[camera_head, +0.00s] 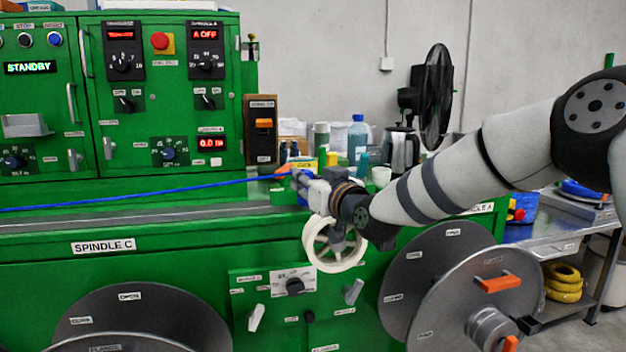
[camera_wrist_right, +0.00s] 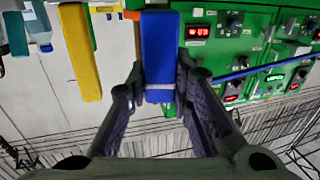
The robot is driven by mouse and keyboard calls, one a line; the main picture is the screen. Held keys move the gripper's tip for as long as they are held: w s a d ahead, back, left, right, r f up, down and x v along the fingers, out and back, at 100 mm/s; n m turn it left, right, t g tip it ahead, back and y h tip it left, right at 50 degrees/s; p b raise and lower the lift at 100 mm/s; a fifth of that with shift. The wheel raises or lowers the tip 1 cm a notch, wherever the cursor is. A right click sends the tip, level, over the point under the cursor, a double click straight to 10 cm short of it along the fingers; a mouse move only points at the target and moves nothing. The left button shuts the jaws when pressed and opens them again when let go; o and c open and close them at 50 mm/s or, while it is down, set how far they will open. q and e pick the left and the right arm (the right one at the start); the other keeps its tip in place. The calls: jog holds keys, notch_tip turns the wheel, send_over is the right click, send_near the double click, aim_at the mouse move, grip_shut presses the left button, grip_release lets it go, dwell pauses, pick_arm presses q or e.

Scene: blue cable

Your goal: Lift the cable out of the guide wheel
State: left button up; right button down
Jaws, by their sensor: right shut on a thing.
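The blue cable (camera_head: 150,191) comes in from the left edge above the bench and rises slightly to my right gripper (camera_head: 298,178). The gripper hides where the cable goes beyond it. In the right wrist view the cable (camera_wrist_right: 245,73) runs off to the right. My right gripper (camera_wrist_right: 163,75) is shut, with a wide blue piece between its fingers that looks like the cable close up. The white spoked guide wheel (camera_head: 311,241) is on the green machine's front, below the gripper. In the picture the visible cable passes above the wheel's rim. My left gripper is out of view.
The green machine's control panel (camera_head: 150,80) stands behind the cable. Bottles and a kettle (camera_head: 401,150) stand behind the gripper, near a black fan (camera_head: 436,95). Large grey reels (camera_head: 470,300) sit at lower right. A metal table (camera_head: 540,235) is at the right.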

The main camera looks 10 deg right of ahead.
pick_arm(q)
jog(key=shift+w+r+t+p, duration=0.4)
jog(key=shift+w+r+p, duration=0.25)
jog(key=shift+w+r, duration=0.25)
pick_arm(e)
jog(key=s+a+f, duration=0.1)
jog(key=s+a, duration=0.2)
jog(key=s, duration=0.2)
jog(key=shift+s, duration=0.3)
jog(key=shift+d, duration=0.1)
